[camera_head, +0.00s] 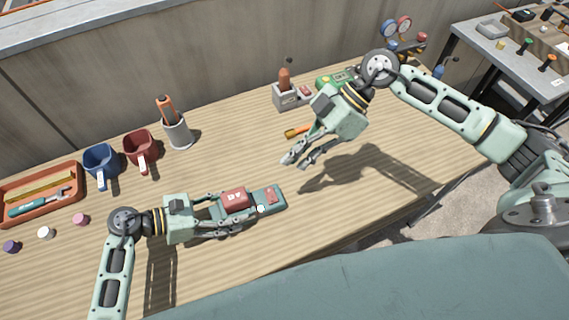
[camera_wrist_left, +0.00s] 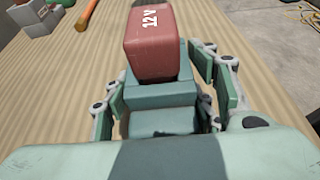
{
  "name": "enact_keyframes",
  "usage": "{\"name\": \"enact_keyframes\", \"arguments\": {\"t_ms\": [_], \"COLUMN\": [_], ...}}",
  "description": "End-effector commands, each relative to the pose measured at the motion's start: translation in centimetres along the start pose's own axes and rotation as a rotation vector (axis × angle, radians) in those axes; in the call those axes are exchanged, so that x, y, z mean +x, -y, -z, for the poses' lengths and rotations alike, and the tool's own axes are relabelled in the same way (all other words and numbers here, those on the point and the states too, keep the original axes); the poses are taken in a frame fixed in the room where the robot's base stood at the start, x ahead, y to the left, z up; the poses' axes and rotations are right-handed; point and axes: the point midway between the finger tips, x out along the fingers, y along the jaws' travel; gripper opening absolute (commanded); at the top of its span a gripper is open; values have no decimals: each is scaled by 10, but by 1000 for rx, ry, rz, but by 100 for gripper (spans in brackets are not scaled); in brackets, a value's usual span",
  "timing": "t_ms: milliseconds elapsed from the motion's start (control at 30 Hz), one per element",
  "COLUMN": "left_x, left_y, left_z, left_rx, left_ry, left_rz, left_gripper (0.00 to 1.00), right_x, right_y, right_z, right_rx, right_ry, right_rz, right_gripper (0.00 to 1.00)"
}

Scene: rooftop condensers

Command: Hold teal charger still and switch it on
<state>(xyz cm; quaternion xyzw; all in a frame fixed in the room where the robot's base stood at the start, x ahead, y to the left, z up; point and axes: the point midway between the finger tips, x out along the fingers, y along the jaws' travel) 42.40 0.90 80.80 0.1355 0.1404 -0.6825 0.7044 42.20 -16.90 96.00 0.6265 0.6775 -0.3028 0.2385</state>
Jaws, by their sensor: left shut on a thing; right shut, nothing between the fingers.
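The teal charger (camera_head: 277,204) lies on the wooden table with a red 12 V battery (camera_head: 235,198) seated on it. In the left wrist view the teal body (camera_wrist_left: 160,95) sits between the finger pads, with the battery (camera_wrist_left: 152,42) above and beyond it. My left gripper (camera_head: 232,216) is shut on the charger, low over the table. A small reddish patch shows on the charger's right end; whether it is the switch I cannot tell. My right gripper (camera_head: 299,163) is shut and empty, above the table beyond and right of the charger, apart from it.
A blue mug (camera_head: 100,162), a red mug (camera_head: 140,147), a grey cup with a tool (camera_head: 177,133) and an orange tray (camera_head: 38,199) stand left. A grey block holder (camera_head: 290,97) and an orange-handled tool (camera_head: 297,131) are behind. The table's right-front is clear.

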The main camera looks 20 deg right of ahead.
Motion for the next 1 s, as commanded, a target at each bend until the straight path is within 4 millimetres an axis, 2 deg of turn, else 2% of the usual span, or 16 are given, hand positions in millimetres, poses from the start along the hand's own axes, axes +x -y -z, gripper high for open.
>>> {"name": "enact_keyframes", "arguments": {"t_ms": [133,467,500,733,967,1000], "left_x": [0,0,0,0,0,0], "left_y": [1,1,1,0,0,0], "left_z": [0,0,0,0,0,0], "left_rx": [0,0,0,0,0,0], "left_ry": [-1,-1,-1,0,0,0], "left_rz": [2,2,2,1,0,0], "left_gripper": [9,9,55,75,75,78], "right_x": [-6,-6,-6,-5,-5,-5], "right_y": [1,1,1,1,1,1], "right_z": [0,0,0,0,0,0], "right_rx": [-1,-1,-1,0,0,0], "right_ry": [1,0,0,0,0,0], "right_rz": [-1,-1,-1,-1,-1,-1], "right_gripper": [0,0,0,0,0,0]}}
